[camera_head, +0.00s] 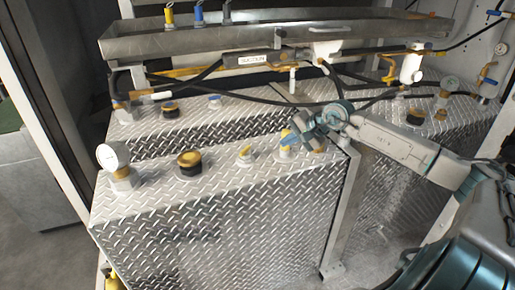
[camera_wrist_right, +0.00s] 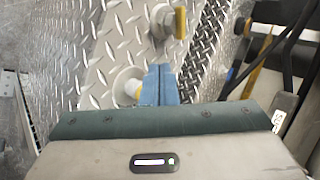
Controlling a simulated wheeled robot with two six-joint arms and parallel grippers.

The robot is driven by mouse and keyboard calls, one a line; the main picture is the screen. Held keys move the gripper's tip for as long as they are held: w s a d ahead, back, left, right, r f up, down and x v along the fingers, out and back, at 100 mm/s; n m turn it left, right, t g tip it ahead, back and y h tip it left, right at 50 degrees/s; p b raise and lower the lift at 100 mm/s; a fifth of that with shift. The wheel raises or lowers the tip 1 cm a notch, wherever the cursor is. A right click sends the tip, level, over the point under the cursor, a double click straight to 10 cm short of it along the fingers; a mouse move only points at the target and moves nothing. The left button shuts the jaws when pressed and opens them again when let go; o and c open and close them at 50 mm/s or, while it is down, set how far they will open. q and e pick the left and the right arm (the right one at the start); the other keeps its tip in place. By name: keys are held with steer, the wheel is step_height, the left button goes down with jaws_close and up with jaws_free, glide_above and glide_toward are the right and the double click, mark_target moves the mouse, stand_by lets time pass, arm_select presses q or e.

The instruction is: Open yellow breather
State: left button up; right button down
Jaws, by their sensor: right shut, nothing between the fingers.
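Several yellow-topped fittings stand on the diamond-plate tank top; I cannot tell for sure which is the yellow breather. A small yellow-topped fitting (camera_head: 245,154) stands left of my right gripper (camera_head: 297,137). A black and yellow cap (camera_head: 189,162) sits further left. In the right wrist view, the blue fingertips of my right gripper (camera_wrist_right: 160,85) are together and empty. They partly cover a pale round fitting with a yellow part (camera_wrist_right: 133,88); contact cannot be told. A yellow-handled fitting (camera_wrist_right: 180,22) stands beyond them. My left gripper is not in view.
A pressure gauge (camera_head: 112,157) stands at the tank's left end. Black hoses (camera_head: 250,98) cross behind the gripper, below a metal tray (camera_head: 270,39). A metal post (camera_head: 342,215) stands at the tank's front. The tank top between the left caps is clear.

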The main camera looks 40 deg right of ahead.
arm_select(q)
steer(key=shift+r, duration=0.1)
arm_select(e)
steer(key=shift+w+f, duration=0.1)
steer(key=p, duration=0.3)
glide_toward(249, 151)
steer(key=shift+s+d+f, duration=0.15)
steer(key=shift+s+f, duration=0.1)
steer(key=shift+f, duration=0.35)
steer(key=shift+s+d+f, duration=0.2)
steer(key=shift+s+f, duration=0.1)
steer(key=shift+f, duration=0.3)
steer(key=w, duration=0.1)
steer(key=w+a+f+p, duration=0.1)
steer(key=w, duration=0.1)
steer(key=shift+w+a+f, duration=0.2)
steer(key=shift+w+f, duration=0.05)
steer(key=shift+w, duration=0.05)
steer(key=shift+w+a+p, duration=0.2)
steer(key=shift+w+p, duration=0.35)
steer(key=shift+w, duration=0.1)
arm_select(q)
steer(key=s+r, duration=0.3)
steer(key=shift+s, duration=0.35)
arm_select(e)
steer(key=shift+w+f, duration=0.2)
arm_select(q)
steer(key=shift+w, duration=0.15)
